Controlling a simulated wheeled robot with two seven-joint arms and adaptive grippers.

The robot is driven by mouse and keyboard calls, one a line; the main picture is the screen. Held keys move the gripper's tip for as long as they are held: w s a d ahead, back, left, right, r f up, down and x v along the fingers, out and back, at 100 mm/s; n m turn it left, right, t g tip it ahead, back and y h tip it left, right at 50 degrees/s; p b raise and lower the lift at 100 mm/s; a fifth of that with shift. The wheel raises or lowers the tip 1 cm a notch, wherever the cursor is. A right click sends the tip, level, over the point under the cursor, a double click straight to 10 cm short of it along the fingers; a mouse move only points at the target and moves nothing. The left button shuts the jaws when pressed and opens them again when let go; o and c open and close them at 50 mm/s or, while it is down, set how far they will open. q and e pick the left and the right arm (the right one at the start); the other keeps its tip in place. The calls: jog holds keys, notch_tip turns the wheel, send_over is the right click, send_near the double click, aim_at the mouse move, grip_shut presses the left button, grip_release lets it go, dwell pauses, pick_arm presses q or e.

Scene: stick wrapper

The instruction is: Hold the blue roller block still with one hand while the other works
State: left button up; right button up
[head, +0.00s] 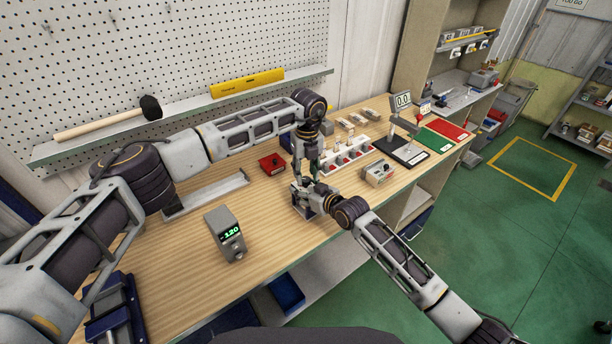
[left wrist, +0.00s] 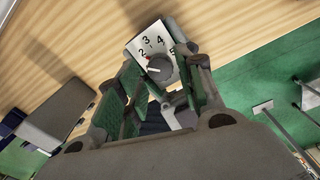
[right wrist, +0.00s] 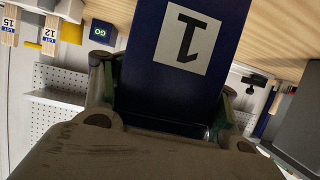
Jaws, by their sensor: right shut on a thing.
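The blue roller block (head: 313,206) stands on the wooden table near its front edge, partly hidden by my grippers. In the right wrist view the blue block (right wrist: 140,75) fills the middle, with a white label marked 1. My right gripper (right wrist: 170,95) is shut on it, one finger on each side. A grey knob (left wrist: 160,68) on a white numbered dial plate (left wrist: 140,42) shows in the left wrist view. My left gripper (left wrist: 158,95) is open over it, with the knob between its spread green-padded fingers. It reaches down from above the block (head: 304,178); contact with the knob cannot be told.
A grey display box reading 120 (head: 227,238) stands front left of the block. A red box (head: 272,163) is behind it. A white rack (head: 347,156), a grey knob box (head: 378,173) and a scale (head: 400,150) stand to the right.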

aim_at(307, 179)
pick_arm(q)
notch_tip(307, 179, up, 10)
pick_arm(e)
jog(key=shift+f, duration=0.1)
dwell(0.4)
pick_arm(q)
jog(key=shift+d, duration=0.1)
pick_arm(e)
jog(key=o, duration=1.9)
jog(key=shift+s+d, duration=0.15)
jog(key=shift+r+v, duration=0.2)
jog(key=shift+v, duration=5.65)
